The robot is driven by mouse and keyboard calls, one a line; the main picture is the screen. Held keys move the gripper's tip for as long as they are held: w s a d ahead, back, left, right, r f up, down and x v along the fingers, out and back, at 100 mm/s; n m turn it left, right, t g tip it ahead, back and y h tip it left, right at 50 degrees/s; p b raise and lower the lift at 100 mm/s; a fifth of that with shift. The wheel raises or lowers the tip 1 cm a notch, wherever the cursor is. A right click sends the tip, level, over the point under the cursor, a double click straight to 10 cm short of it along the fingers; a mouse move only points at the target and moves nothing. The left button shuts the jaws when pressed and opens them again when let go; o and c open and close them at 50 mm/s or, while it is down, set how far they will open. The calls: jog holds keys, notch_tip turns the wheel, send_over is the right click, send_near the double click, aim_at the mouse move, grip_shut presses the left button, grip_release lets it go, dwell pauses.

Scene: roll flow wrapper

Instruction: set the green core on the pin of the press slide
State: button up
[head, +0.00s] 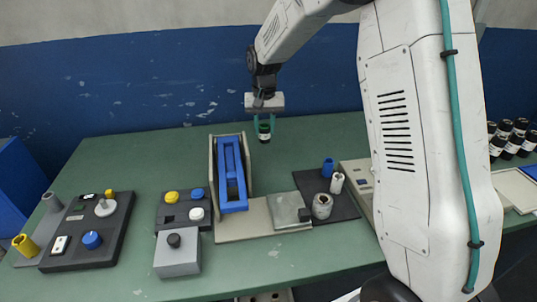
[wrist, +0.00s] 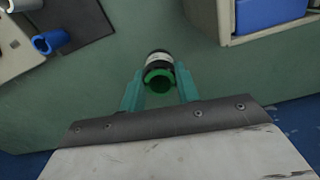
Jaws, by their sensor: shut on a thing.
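My gripper (head: 264,126) hangs over the back of the green table, its teal fingers shut on a small dark roll with a white band (head: 264,132). In the wrist view the roll (wrist: 158,60) sits between the fingertips (wrist: 159,88), and its near end shows the green core (wrist: 159,79) as a green ring. A press-like machine with a blue upright frame (head: 232,178) stands in front of and left of my gripper. A grey metal plate (head: 284,207) lies on its pale base. I cannot make out the pin of the slide.
A dark mat (head: 346,211) right of the machine holds a blue core (head: 328,167), a white core (head: 336,183) and a thick pale ring (head: 322,206). Button boxes (head: 184,209) and a control panel (head: 90,232) stand left. The back of the table is clear.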

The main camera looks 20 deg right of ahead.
jog(key=s+a+r+m, duration=0.1)
jog(key=s+m, duration=0.3)
jog(key=s, duration=0.5)
jog(key=s+a+m, duration=0.2)
jog(key=s+m, duration=0.1)
jog(key=s, duration=0.6)
send_over(279, 196)
jog(key=shift+m, duration=0.3)
jog(key=shift+f, duration=2.4)
jog(key=shift+f, duration=0.6)
jog(key=shift+f, duration=0.35)
jog(key=shift+f, duration=0.4)
jog(key=shift+f, duration=0.7)
jog(key=shift+f, duration=0.1)
